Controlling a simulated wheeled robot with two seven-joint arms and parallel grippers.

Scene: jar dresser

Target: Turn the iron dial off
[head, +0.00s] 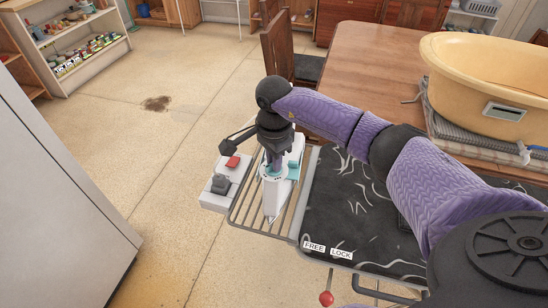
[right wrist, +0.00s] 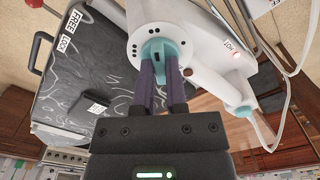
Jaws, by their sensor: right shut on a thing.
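A white iron (head: 274,197) with teal parts stands on the wire rack (head: 251,210) at the end of the ironing board. In the right wrist view, the iron (right wrist: 200,40) shows a teal dial (right wrist: 158,49) on a round white base and a small red lamp beside the word HOT. My right gripper (head: 275,164) comes down on the iron from above. In the right wrist view, its two purple fingers (right wrist: 158,80) are closed on the dial, one on each side. The fingers hide part of the dial. My left gripper is not in view.
The ironing board (head: 345,215) has a dark patterned cover, FREE and LOCK labels and a red-knobbed lever (head: 326,298). A grey-white box with a red switch (head: 232,162) sits left of the iron. A wooden table (head: 365,60) with a yellow tub (head: 485,70) stands behind. Open floor lies left.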

